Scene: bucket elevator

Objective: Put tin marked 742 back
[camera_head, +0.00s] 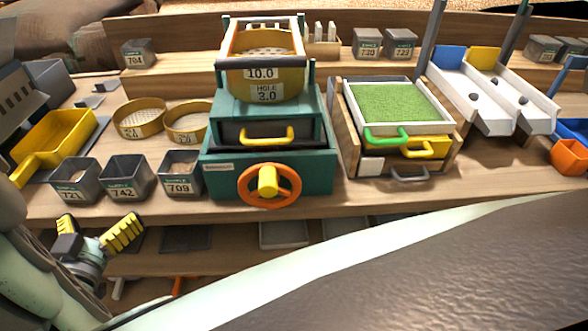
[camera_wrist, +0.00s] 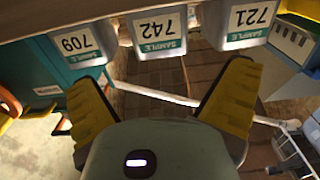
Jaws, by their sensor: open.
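The grey tin marked 742 (camera_head: 127,178) stands on the bench at the left, between the tin marked 721 (camera_head: 76,180) and the tin marked 709 (camera_head: 180,174). It looks empty in the head view. In the wrist view the 742 tin (camera_wrist: 158,33) is at the top middle, with the 709 tin (camera_wrist: 78,42) left and the 721 tin (camera_wrist: 240,24) right. My gripper (camera_head: 100,228) has yellow-padded fingers spread apart, empty, in front of and below the tins. Its fingers also show in the wrist view (camera_wrist: 165,105), apart from the tins.
A teal machine (camera_head: 270,150) with an orange handwheel (camera_head: 269,186) stands right of the tins. Two round sieves (camera_head: 140,118) and a yellow scoop (camera_head: 48,140) sit behind them. Tin 704 (camera_head: 138,54) and other tins stand on the back shelf. A lower shelf (camera_head: 210,262) runs below the bench edge.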

